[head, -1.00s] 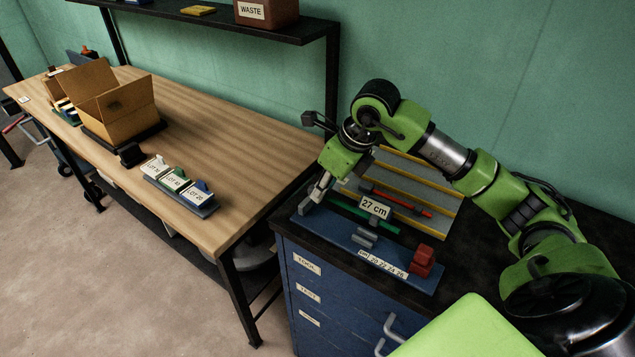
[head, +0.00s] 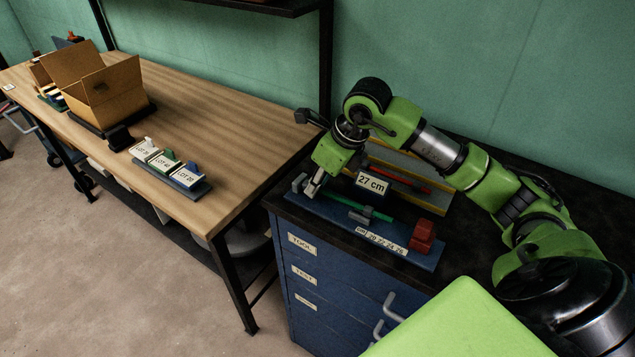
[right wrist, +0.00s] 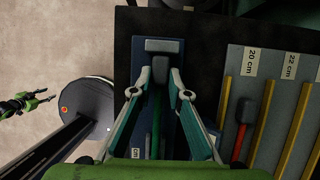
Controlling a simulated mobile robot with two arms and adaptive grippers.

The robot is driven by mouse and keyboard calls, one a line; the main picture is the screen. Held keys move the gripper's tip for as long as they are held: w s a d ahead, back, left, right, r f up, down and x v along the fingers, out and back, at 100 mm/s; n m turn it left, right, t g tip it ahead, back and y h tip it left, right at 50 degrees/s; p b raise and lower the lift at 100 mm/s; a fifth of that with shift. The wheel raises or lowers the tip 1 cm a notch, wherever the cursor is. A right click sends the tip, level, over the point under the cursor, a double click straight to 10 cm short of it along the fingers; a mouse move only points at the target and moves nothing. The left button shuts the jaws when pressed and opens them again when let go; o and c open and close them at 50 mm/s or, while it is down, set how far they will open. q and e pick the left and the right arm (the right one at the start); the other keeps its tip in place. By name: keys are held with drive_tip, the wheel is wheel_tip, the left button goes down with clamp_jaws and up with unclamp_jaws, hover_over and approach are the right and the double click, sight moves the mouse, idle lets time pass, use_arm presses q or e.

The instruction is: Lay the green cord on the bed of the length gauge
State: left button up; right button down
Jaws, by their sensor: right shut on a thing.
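My right gripper (head: 313,188) is shut on the green cord (head: 376,214) near the cord's left end. In the right wrist view the cord (right wrist: 156,135) runs down from between the fingertips (right wrist: 161,84). The length gauge (head: 345,226) is a blue base with a grey end stop (right wrist: 165,45), small grey blocks in the middle and a red block at the right. The cord stretches along above the gauge; I cannot tell whether it touches the bed. My left gripper does not show.
Behind the gauge is a sloped rack (head: 433,198) with yellow dividers and a red cord (head: 411,179). The gauge stands near the front edge of the black-topped blue cabinet (head: 318,262). A wooden bench (head: 225,145) with lot holders and an open carton (head: 110,92) is at left.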

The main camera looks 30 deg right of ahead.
drive_tip(key=shift+f, duration=0.25)
idle(0.8)
drive_tip(key=shift+w+b, duration=0.1)
drive_tip(key=shift+b, duration=0.3)
idle(0.4)
drive_tip(key=c, duration=1.9)
unclamp_jaws()
drive_tip(key=shift+r, duration=0.1)
drive_tip(key=v, duration=1.1)
drive_tip(key=shift+r, duration=0.4)
wheel_tip(320, 180, up, 6)
drive_tip(key=p, duration=0.4)
hover_over(334, 195)
drive_tip(key=s+d, duration=0.1)
drive_tip(key=s, duration=0.1)
drive_tip(key=shift+s+r, duration=0.15)
drive_tip(key=shift+r, duration=0.1)
